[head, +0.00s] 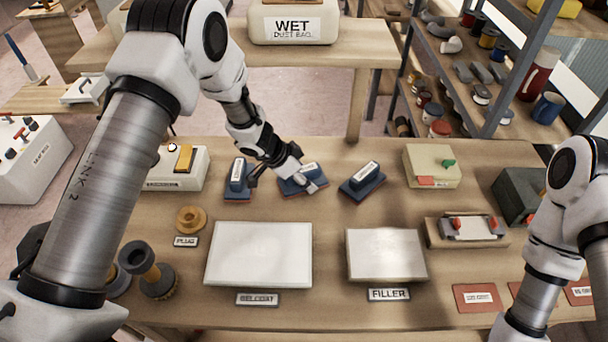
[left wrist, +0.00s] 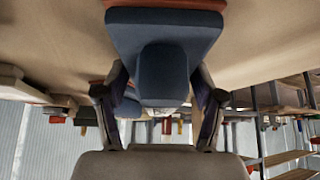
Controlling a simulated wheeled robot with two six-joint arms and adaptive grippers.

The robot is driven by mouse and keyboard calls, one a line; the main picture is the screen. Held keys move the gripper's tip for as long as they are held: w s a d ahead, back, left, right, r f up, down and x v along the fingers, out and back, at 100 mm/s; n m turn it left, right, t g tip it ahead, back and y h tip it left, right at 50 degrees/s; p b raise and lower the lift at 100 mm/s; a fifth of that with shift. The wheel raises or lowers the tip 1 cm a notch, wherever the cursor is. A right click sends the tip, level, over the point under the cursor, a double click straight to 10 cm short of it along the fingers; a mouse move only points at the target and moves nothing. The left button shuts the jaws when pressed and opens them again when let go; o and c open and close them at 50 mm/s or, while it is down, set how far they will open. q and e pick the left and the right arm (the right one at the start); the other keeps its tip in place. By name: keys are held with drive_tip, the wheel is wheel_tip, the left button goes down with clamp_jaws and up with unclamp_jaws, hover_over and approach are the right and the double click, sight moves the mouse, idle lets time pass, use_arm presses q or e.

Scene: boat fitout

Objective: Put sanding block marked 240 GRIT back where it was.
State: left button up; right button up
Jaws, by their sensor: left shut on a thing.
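Three blue sanding blocks with white labels are in a row near the back of the workbench (head: 330,211): a left one (head: 237,180), a middle one (head: 293,187) and a right one (head: 363,183). Their label print is too small to read, so I cannot tell which is the 240 GRIT. My left gripper (head: 301,181) is shut on the middle block, at or just above the bench top. In the left wrist view my left gripper (left wrist: 160,88) has a finger on each side of the block's raised grip (left wrist: 163,75). My right gripper is out of view.
A white panel (head: 258,254) labelled GELCOAT and another (head: 386,255) labelled FILLER lie in front. A switch box (head: 181,169) stands left and a cream box (head: 432,166) right. An orange plug (head: 191,219) is at left. Bare bench lies between blocks and panels.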

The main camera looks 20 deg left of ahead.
use_arm(q)
drive_tip(key=o, duration=0.9)
drive_tip(key=shift+s+f, duration=0.1)
drive_tip(key=shift+s, duration=0.05)
drive_tip(key=o, duration=0.4)
drive_tip(key=shift+r, duration=0.4)
drive_tip(key=p+v, duration=0.1)
drive_tip(key=v, duration=1)
drive_tip(key=shift+r+p, duration=0.25)
drive_tip(key=shift+p, duration=0.1)
drive_tip(key=shift+a, duration=0.15)
